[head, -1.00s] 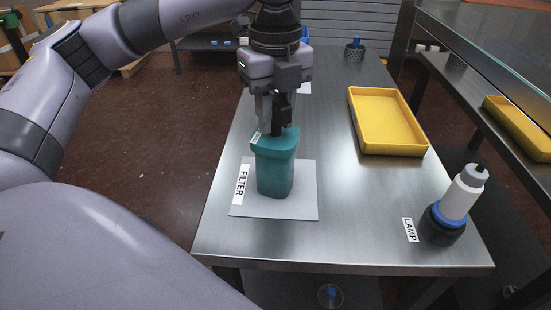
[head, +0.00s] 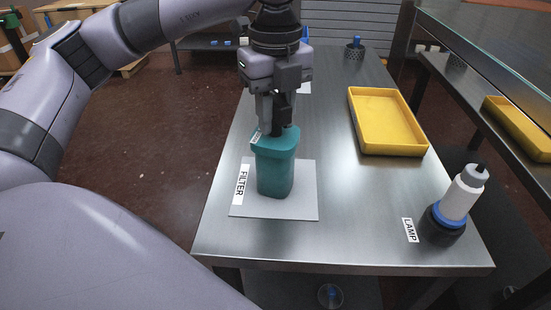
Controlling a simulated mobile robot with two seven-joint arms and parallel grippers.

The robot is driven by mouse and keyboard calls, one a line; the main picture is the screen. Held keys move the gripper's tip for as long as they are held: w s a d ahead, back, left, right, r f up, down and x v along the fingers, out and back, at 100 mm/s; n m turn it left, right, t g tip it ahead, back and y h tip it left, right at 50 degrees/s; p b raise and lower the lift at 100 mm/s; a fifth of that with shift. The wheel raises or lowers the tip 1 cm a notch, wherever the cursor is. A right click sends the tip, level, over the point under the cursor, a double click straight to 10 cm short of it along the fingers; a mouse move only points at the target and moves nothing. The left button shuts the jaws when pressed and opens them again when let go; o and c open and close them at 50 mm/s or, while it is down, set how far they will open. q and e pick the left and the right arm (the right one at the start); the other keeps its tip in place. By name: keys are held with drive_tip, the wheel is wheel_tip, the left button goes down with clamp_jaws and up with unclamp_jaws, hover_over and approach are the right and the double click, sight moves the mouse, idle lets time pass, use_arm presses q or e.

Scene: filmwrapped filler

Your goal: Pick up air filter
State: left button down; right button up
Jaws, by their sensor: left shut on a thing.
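The air filter (head: 275,170) is a teal, upright block with a wider top and a small white label near its upper left edge. It stands on, or just over, a light grey mat (head: 305,205) labelled FILTER; I cannot tell whether its base touches. My left gripper (head: 274,130) points straight down from above and is shut on the filter's top. The fingertips are partly hidden at the top rim. My right gripper is not in view.
A yellow tray (head: 354,105) lies empty at the right of the steel table (head: 340,235). A white and black lamp (head: 459,199) stands at the front right corner beside a LAMP label (head: 409,230). A dark mesh cup (head: 353,53) is at the far end. The table middle is clear.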

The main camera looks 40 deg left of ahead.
use_arm(q)
drive_tip(key=shift+r, duration=0.25)
idle(0.5)
